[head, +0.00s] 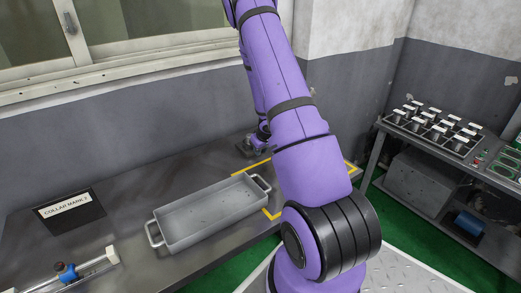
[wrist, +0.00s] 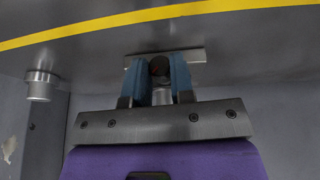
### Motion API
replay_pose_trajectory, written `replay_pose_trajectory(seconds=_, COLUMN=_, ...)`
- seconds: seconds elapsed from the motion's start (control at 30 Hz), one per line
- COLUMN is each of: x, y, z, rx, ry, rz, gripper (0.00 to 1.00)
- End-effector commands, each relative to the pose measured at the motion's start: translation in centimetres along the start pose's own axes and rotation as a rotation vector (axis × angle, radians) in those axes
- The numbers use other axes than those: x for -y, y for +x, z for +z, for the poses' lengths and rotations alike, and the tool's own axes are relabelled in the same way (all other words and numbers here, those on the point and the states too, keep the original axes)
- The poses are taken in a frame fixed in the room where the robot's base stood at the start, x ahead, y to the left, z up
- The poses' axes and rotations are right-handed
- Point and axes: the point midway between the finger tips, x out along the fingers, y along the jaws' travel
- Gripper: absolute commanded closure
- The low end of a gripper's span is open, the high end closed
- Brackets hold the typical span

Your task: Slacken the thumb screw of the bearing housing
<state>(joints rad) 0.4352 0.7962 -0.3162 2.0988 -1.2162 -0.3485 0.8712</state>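In the wrist view my gripper (wrist: 160,70) has its two blue fingers on either side of a small dark round part, which looks like the thumb screw (wrist: 159,66). The part fills most of the gap, but I cannot tell whether the fingers press on it. A grey block with a flat plate (wrist: 195,55), seemingly the bearing housing, lies just behind the fingertips. In the head view a small grey fixture (head: 243,149) shows at the back of the bench beside my arm. My gripper is mostly hidden there.
A grey metal tray (head: 205,216) with handles stands on the bench (head: 130,204), near yellow tape (head: 272,214). A sign (head: 68,211) and a rod fixture with a blue part (head: 67,271) are at left. A rack of cylinders (head: 432,130) stands right. A short cylinder (wrist: 40,86) shows in the wrist view.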

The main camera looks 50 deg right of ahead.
Motion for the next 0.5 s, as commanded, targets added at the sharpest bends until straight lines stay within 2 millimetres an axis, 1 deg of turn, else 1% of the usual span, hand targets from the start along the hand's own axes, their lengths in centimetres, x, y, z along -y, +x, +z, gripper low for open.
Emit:
replay_pose_trajectory(seconds=0.03, x=0.00, y=-0.01, z=0.00, rx=0.000, ry=0.000, rz=0.000, gripper=0.93)
replay_pose_trajectory(seconds=0.07, x=0.00, y=-0.01, z=0.01, rx=0.000, ry=0.000, rz=0.000, gripper=1.00)
replay_pose_trajectory(seconds=0.33, x=0.08, y=0.00, z=-0.01, rx=0.001, ry=-0.004, rz=0.010, gripper=1.00)
replay_pose_trajectory(seconds=0.5, x=0.20, y=0.01, z=-0.02, rx=0.001, ry=-0.020, rz=0.047, gripper=1.00)
